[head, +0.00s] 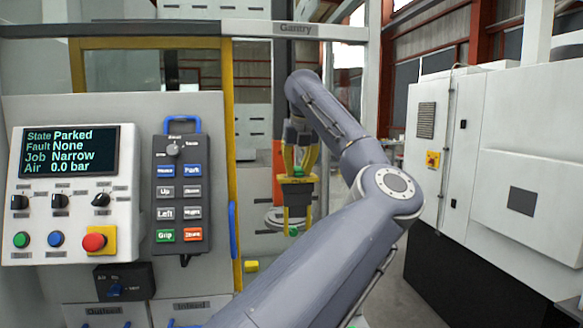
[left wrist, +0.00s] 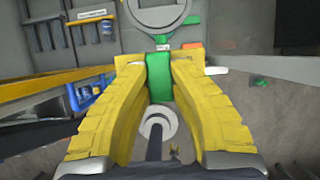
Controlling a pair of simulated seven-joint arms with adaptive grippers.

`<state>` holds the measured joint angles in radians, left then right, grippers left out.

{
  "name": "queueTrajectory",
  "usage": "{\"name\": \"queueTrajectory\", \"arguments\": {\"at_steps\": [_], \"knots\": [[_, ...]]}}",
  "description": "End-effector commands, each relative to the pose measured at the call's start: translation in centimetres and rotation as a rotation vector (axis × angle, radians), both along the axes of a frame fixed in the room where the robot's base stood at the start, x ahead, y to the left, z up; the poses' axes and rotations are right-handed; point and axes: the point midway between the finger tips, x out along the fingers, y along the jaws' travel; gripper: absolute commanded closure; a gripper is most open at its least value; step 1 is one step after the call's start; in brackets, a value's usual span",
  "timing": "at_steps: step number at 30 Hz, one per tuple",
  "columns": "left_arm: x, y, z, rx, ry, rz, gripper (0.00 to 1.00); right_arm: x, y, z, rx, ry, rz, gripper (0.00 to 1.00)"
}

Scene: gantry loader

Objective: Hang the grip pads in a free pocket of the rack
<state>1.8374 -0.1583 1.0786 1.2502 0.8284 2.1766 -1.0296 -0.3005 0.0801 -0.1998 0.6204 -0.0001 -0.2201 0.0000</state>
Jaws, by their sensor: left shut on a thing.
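My left gripper (head: 299,168) is in the middle of the head view, pointing down beneath the gantry beam. Its yellow fingers are closed on a green part (left wrist: 159,76), which sits between the fingertips in the left wrist view. In the head view a dark block with yellow legs (head: 297,182) shows directly below the fingertips. It may be the grip pads joined to the green part, but I cannot tell for certain. I cannot make out the rack or its pockets with certainty. My right gripper is not in view.
A control panel (head: 68,175) and a pendant (head: 181,190) with a blue handle stand left of my arm. A yellow post (head: 234,120) rises beside them. A white machine cabinet (head: 490,150) stands at right. Blue items (left wrist: 86,96) show left of the fingers in the wrist view.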

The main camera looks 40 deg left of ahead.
Motion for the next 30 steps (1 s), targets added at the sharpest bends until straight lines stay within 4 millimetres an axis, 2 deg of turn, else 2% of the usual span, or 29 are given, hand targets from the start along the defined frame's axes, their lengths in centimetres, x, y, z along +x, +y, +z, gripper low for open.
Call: {"name": "queueTrajectory", "arguments": {"at_steps": [5, 18, 30], "knots": [[-0.2, -0.6, 0.1, 0.001, 0.0, -0.004, 1.0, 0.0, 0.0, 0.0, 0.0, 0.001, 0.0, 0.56], [-0.2, -0.7, 0.2, 0.001, -0.001, -0.004, 1.0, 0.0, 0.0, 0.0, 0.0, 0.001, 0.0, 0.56], [-0.2, -0.6, 2.6, 0.0, -0.001, -0.004, 1.0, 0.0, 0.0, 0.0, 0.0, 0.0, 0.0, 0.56]]}}
